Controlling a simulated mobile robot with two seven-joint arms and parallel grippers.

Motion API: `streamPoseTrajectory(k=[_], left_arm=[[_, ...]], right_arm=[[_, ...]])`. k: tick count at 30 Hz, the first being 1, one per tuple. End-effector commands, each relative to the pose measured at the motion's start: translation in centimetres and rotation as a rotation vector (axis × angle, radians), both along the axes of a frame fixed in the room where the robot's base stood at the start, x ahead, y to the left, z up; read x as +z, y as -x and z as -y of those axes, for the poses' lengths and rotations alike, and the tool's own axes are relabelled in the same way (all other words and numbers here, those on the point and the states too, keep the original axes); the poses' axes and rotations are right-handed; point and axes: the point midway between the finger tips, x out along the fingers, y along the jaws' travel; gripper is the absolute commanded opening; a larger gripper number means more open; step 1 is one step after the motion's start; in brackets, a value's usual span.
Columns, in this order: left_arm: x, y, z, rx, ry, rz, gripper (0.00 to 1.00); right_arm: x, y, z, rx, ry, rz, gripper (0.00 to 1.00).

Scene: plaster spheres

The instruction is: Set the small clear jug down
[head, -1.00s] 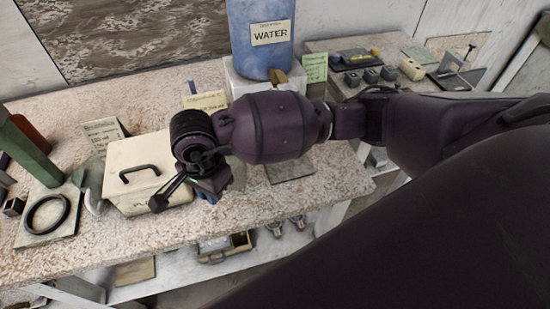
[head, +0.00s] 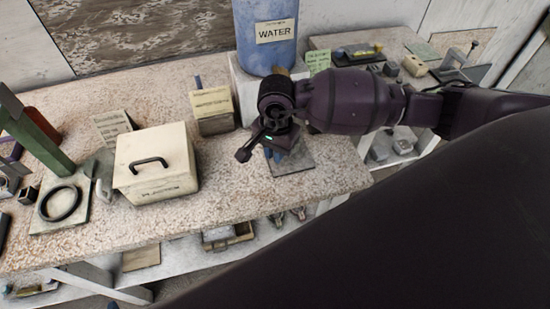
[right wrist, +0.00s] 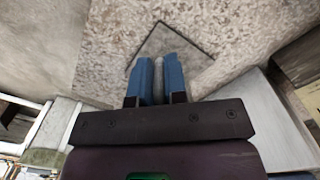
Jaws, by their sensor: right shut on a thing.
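My right gripper (head: 281,156) is above a dark grey square mat (head: 292,166) on the speckled bench, in front of the water container. In the right wrist view its two blue fingers (right wrist: 159,64) are shut on a narrow, pale grey, see-through piece, which I take to be the small clear jug (right wrist: 158,78). The mat (right wrist: 165,42) lies just beyond the fingertips there. Most of the jug is hidden by the fingers and the wrist. I cannot tell whether the jug touches the mat. My left gripper is not in view.
The blue water container (head: 266,40) stands on a pale block behind the gripper. A cream lidded box (head: 156,165) is to the left, with a black ring (head: 60,204) on a plate beyond it. The bench front edge is close. Bare bench lies between box and mat.

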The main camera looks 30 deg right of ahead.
Motion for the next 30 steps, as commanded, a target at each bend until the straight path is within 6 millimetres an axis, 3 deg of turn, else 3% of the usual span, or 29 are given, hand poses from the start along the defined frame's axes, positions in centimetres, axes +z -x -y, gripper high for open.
streamPoseTrajectory(k=[6,19,20,24,30], left_arm=[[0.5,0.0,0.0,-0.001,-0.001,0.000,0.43],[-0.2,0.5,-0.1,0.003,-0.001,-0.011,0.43],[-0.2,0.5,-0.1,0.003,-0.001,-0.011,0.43],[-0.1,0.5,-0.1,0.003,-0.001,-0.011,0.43],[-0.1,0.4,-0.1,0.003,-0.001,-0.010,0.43]], right_arm=[[-3.1,0.1,-0.1,-0.003,-0.001,-0.003,0.00],[-3.8,0.0,-0.1,-0.001,-0.001,-0.001,0.00],[-3.8,0.0,-0.1,-0.001,-0.001,-0.001,0.16],[-3.7,0.0,-0.1,-0.001,-0.001,-0.001,0.38],[-3.7,0.0,-0.1,-0.001,-0.001,-0.001,0.39]])
